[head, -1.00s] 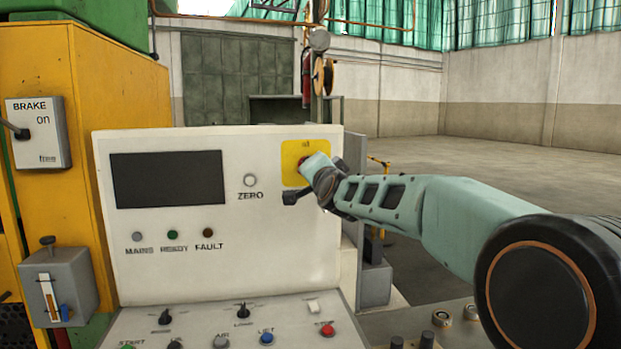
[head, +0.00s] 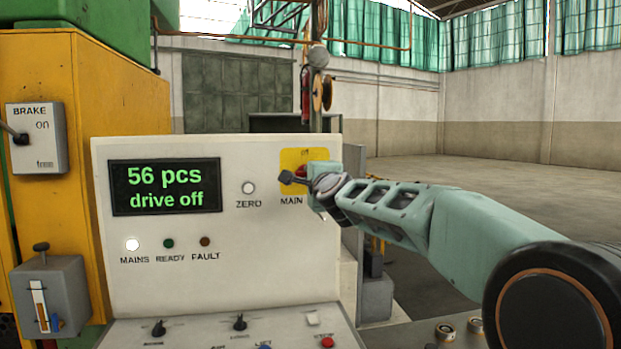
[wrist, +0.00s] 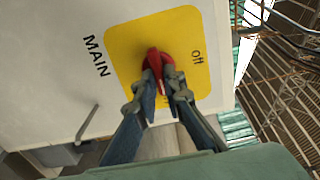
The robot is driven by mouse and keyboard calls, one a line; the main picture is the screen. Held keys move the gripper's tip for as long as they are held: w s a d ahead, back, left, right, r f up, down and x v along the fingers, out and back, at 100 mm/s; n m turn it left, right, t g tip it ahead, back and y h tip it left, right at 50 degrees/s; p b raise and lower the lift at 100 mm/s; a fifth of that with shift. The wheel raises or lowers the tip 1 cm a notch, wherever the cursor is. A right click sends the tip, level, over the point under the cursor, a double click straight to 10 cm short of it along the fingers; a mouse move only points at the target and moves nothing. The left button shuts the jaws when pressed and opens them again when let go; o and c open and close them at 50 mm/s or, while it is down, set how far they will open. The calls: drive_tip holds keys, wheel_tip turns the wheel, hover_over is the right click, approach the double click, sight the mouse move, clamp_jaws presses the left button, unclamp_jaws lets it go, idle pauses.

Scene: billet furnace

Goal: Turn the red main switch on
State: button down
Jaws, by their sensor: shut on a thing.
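In the head view the red switch (head: 300,170) shows only in part behind my gripper (head: 300,181). The panel display (head: 166,187) is lit in green with "56 pcs" and "drive off". The MAINS lamp (head: 132,244) glows white.
A ZERO button (head: 248,188) is left of the switch. READY (head: 168,243) and FAULT (head: 204,241) lamps are dark. Knobs and a red button (head: 327,342) lie on the desk below. A brake box (head: 37,138) is at far left. Open floor lies behind on the right.

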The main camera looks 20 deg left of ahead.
idle(0.5)
drive_tip(key=c, duration=2)
unclamp_jaws()
drive_tip(key=shift+d, duration=0.1)
drive_tip(key=v, duration=1.2)
drive_tip(key=shift+s, duration=0.1)
